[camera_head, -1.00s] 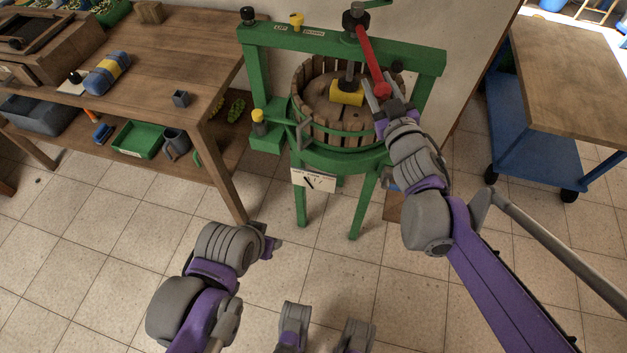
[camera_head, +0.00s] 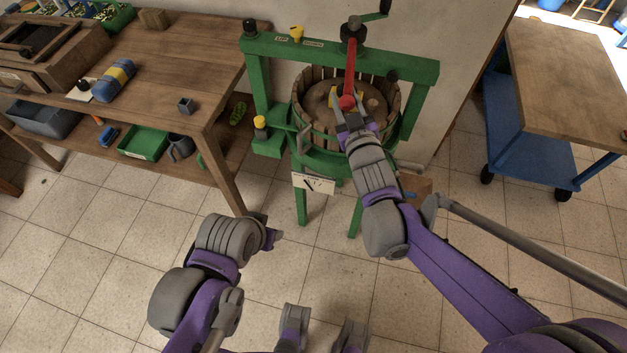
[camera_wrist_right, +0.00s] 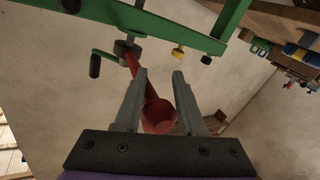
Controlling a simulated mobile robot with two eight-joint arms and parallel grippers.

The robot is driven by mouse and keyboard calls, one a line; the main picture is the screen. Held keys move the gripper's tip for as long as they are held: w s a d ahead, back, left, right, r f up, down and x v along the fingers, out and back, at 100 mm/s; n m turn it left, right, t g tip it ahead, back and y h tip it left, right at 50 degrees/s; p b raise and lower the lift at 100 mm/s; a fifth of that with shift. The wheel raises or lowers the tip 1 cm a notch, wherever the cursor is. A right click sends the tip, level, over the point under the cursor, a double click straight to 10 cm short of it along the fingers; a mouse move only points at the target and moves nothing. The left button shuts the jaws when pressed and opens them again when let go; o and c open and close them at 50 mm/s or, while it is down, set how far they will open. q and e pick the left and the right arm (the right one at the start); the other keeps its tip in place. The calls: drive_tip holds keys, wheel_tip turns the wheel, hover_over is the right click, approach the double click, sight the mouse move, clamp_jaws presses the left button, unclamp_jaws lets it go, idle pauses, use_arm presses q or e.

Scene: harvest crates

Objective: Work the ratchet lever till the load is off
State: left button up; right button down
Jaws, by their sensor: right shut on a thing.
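The red ratchet lever (camera_head: 350,68) runs from the dark ratchet head (camera_head: 353,34) on the green press frame (camera_head: 408,70) down toward me. My right gripper (camera_head: 345,99) is shut on the lever's red knob end, above the slatted wooden basket (camera_head: 384,99). In the right wrist view the red knob (camera_wrist_right: 158,115) lies between the fingers (camera_wrist_right: 161,95). The yellow block under the screw is mostly hidden behind my right gripper. My left gripper (camera_head: 272,231) is held low over the floor, clear of everything; its fingers are too small to read.
A blue cart with a wooden top (camera_head: 575,80) stands at the right. A white label (camera_head: 314,183) hangs on the press front. Tiled floor in front is free.

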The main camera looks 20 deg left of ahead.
drive_tip(key=shift+a+r, duration=0.25)
drive_tip(key=shift+r, duration=0.15)
drive_tip(key=a+p, duration=0.2)
drive_tip(key=a, duration=0.4)
drive_tip(key=shift+w+a, duration=0.25)
drive_tip(key=shift+w, duration=0.05)
drive_tip(key=shift+f, duration=0.1)
